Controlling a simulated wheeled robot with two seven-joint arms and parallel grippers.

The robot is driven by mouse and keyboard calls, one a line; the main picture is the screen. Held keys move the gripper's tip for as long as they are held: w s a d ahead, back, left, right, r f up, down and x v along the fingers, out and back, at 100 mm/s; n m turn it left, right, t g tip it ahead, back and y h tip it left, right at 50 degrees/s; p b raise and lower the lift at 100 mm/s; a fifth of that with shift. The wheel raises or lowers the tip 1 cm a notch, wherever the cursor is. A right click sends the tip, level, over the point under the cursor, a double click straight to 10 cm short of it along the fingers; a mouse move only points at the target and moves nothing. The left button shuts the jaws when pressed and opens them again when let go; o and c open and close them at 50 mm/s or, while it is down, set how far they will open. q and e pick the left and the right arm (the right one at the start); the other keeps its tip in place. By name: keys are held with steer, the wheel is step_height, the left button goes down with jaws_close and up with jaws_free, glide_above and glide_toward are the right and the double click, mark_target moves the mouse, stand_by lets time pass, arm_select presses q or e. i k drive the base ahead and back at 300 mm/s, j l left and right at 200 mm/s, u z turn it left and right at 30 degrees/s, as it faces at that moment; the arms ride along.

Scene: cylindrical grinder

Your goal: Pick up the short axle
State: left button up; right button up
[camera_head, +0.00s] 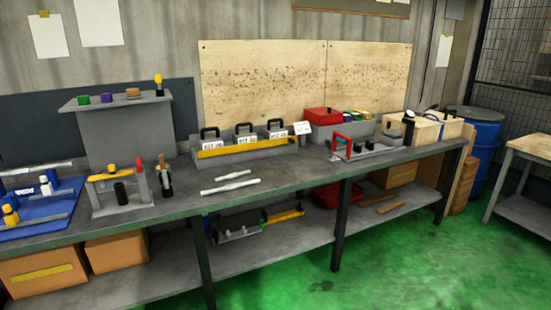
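Two pale, light-grey axles lie on the bench top near its middle, in front of the kit tray. The short axle (233,176) is the one farther back. A longer axle (230,187) lies just in front of it, roughly parallel and apart from it. Both lie flat with nothing on top of them. Neither of my grippers shows in the head view.
A grey tray (250,155) with black-handled kits stands behind the axles. A grey fixture (119,193) and a dark upright tool (165,178) stand to the left. A red-handled device (365,149) is at the right. The bench top (290,181) right of the axles is clear.

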mark_target(233, 174)
steer(key=i+j, duration=0.1)
steer(key=j, duration=0.3)
steer(key=i+j, duration=0.1)
steer(key=j, duration=0.3)
steer(key=i+j+z, duration=0.1)
steer(key=j, duration=0.3)
steer(key=i+j, duration=0.1)
steer(key=j, duration=0.3)
steer(key=i+l, duration=0.15)
